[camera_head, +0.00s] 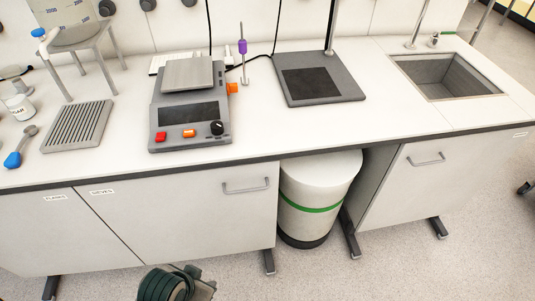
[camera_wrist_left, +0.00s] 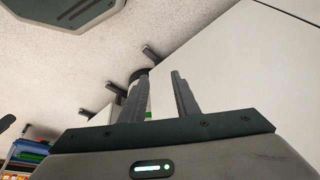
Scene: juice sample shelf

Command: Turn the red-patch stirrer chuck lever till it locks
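A grey hotplate-like device (camera_head: 190,105) stands on the bench with a red patch (camera_head: 161,135), an orange button (camera_head: 190,133) and a black knob (camera_head: 217,128) on its front. An orange knob (camera_head: 233,87) sticks out of its right side. A thin upright rod with a purple collar (camera_head: 242,47) stands behind it to the right. I cannot make out a red-patch chuck lever for certain. My left arm end (camera_head: 176,286) shows at the bottom edge, low in front of the cabinets. In the left wrist view my left gripper (camera_wrist_left: 160,77) has its fingers apart and empty. My right gripper is out of view.
A stand base (camera_head: 345,85) with a pole is right of the device, then a sink (camera_head: 447,75). A ribbed grey tray (camera_head: 78,127), a blue-ended tool (camera_head: 14,159) and a bottle (camera_head: 20,108) are left. A white bin (camera_head: 318,182) stands below the bench.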

